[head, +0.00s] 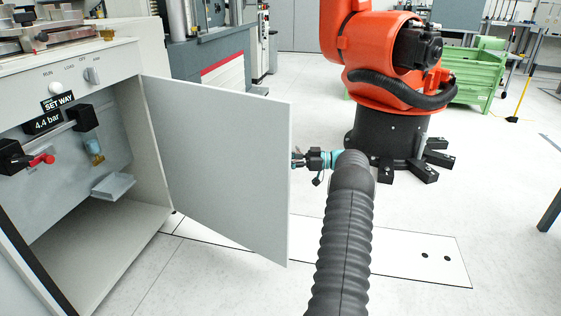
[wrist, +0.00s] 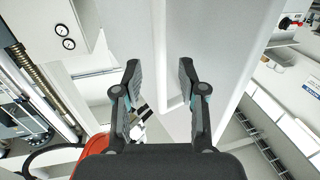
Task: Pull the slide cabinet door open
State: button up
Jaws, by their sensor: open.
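The cabinet door (head: 220,165) is a plain light grey panel. It stands swung wide open from the cabinet (head: 100,245), with its hinge side at the cabinet's right edge. My gripper (head: 298,159) is at the door's free edge, about halfway up, and its tips are partly hidden by the door. In the wrist view my gripper (wrist: 159,72) is open with two dark fingers apart.
An orange robot arm (head: 375,45) on a black base stands behind my gripper. The floor right of the door is mostly clear.

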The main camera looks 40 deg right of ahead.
jog(key=v, duration=1)
